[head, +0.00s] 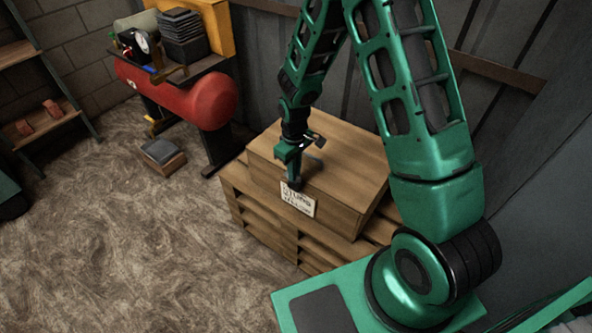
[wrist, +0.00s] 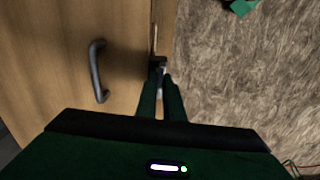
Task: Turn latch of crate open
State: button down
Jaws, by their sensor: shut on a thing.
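The wooden crate (head: 340,170) has a lid with a grey curved handle (wrist: 97,70) on top. A pale label (head: 305,205) is on its front side. A small dark latch (wrist: 157,62) sits at the lid's front edge in the wrist view. My gripper (head: 293,184) reaches down to that edge, just above the label. In the wrist view, the two green fingers of my gripper (wrist: 160,82) close together on the latch. The fingers hide part of the latch, and its turn angle is hard to tell.
The crate rests on slatted wooden boxes (head: 275,228). A red compressor tank (head: 190,95) stands at the back left, with a small box (head: 162,155) on the floor nearby. A shelf (head: 45,120) is at far left. The floor (head: 130,240) left of the crate is clear.

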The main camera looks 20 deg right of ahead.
jog(key=shift+d+n, duration=0.15)
jog(key=shift+n, duration=0.35)
jog(key=c, duration=1.9)
grip_release()
jog(key=shift+o, duration=0.2)
jog(key=shift+r, duration=0.1)
notch_tip(320, 180, up, 11)
jog(key=shift+f, duration=0.2)
